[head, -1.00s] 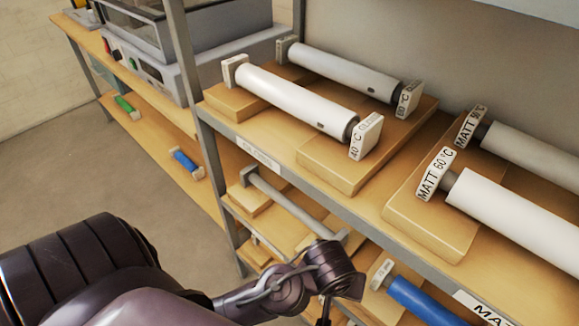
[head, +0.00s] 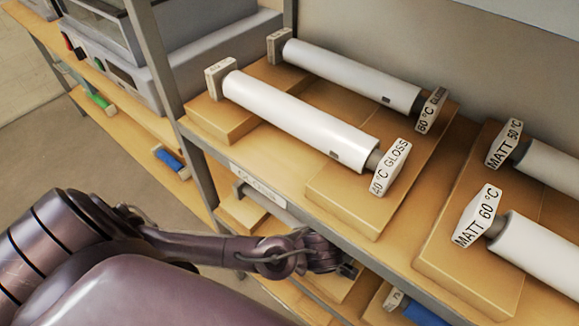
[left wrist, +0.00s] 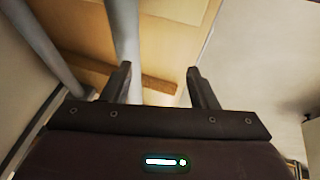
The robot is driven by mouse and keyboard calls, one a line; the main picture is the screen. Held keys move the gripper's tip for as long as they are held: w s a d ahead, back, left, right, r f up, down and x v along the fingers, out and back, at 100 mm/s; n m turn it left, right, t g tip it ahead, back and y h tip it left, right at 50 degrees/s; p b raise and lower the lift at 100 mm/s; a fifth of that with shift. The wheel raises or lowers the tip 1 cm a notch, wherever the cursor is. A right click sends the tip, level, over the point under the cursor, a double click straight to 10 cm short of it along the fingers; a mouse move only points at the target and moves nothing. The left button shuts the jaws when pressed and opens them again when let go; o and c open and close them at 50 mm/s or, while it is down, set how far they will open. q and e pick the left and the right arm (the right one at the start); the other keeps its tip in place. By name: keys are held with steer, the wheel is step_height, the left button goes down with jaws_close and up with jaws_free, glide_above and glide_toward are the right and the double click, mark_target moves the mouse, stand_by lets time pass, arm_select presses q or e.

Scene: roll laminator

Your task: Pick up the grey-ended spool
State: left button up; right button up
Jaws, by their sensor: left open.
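No spool is plainly marked as grey-ended. On the shelf below the top one, a grey roller (head: 264,203) is partly hidden by the shelf edge and my arm. The white 40 °C GLOSS roll (head: 300,118) and white 60 °C GLOSS roll (head: 352,76) above show dark grey core ends and rest in labelled end blocks. My left gripper (head: 348,270) is in front of the lower shelf. In the left wrist view its jaws (left wrist: 163,88) are open; a pale grey tube (left wrist: 126,45) shows between them, beyond the left finger. I cannot tell whether they touch.
Two white MATT rolls, one marked 60 °C (head: 540,255), lie at right. A blue roll (head: 425,315) shows low down, partly cut off. A grey shelf post (head: 160,60) stands left of the rolls. A machine (head: 150,70) sits on the left bench.

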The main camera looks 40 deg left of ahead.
mark_target(287, 217)
arm_select(q)
steer(key=w+a, duration=0.1)
steer(key=w+a+p, duration=0.1)
steer(key=a, duration=0.1)
steer(key=w+a, duration=0.1)
steer(key=a, duration=0.1)
steer(key=shift+w+a, duration=0.1)
steer(key=shift+w, duration=0.25)
steer(key=shift+w+a+p, duration=0.4)
steer(key=shift+w+a, duration=0.05)
steer(key=shift+a, duration=0.15)
steer(key=x, duration=0.4)
steer(key=shift+w+a+f, duration=0.15)
steer(key=shift+w+a, duration=0.05)
steer(key=shift+a, duration=0.05)
steer(key=shift+w+a+f, duration=0.1)
steer(key=shift+a+f, duration=0.05)
steer(key=shift+f, duration=0.2)
arm_select(e)
steer(key=r, duration=0.1)
steer(key=s+r, duration=0.1)
steer(key=shift+d+r, duration=0.3)
steer(key=shift+d, duration=0.05)
arm_select(q)
steer(key=shift+c, duration=0.2)
steer(key=c, duration=0.9)
steer(key=shift+c, duration=1)
